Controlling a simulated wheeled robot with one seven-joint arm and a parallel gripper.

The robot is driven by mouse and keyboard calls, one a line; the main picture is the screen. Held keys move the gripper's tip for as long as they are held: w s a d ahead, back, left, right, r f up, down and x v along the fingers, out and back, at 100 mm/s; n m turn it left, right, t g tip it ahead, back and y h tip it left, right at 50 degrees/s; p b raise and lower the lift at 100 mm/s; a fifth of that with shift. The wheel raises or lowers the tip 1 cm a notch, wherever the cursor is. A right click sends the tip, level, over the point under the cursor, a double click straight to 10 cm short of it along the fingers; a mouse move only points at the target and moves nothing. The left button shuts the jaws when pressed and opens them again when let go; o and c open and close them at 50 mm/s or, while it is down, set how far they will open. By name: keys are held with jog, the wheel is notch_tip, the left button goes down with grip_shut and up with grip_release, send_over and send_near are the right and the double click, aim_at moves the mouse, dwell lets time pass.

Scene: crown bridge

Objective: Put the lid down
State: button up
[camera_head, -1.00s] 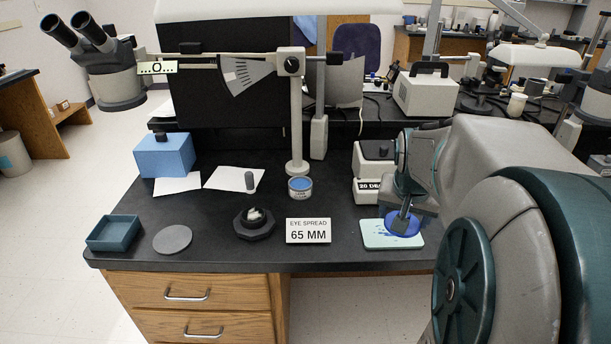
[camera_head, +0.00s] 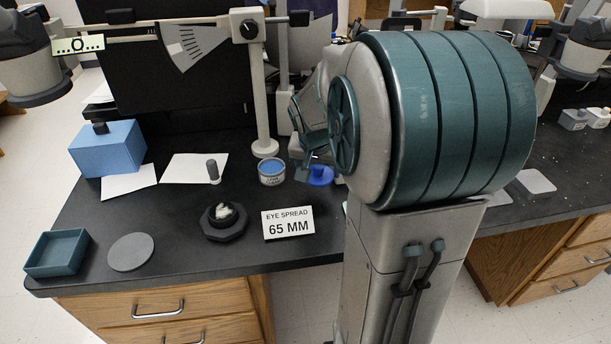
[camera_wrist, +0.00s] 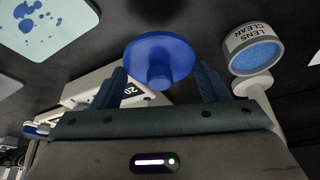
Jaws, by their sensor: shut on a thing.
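The round blue lid (camera_wrist: 160,50) is held by its knob in my gripper (camera_wrist: 162,74), which is shut on it in the wrist view. In the head view the lid (camera_head: 320,178) shows under my gripper, to the right of the round tin (camera_head: 272,178) marked "LENS CLEAN". The tin also shows in the wrist view (camera_wrist: 255,52), apart from the lid, with its blue inside uncovered. The lid seems to be above the black desk; its exact height I cannot tell. My arm hides part of the desk in the head view.
A pale mat with blue spots (camera_wrist: 45,22) lies away from the lid. The scale post (camera_head: 262,110) stands behind the tin. The "EYE SPREAD 65 MM" sign (camera_head: 288,223) stands in front. A dark octagonal stand (camera_head: 224,228) is to the left.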

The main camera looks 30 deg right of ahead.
aim_at(312, 174)
jog(key=shift+w+a+f, duration=0.35)
jog(key=shift+w+f, duration=0.15)
jog(key=shift+w, duration=0.1)
jog(key=shift+f+b, duration=0.5)
jog(key=shift+f, duration=1.45)
jog(key=shift+f, duration=0.15)
jog(key=o, duration=1)
jog(key=shift+c, duration=0.2)
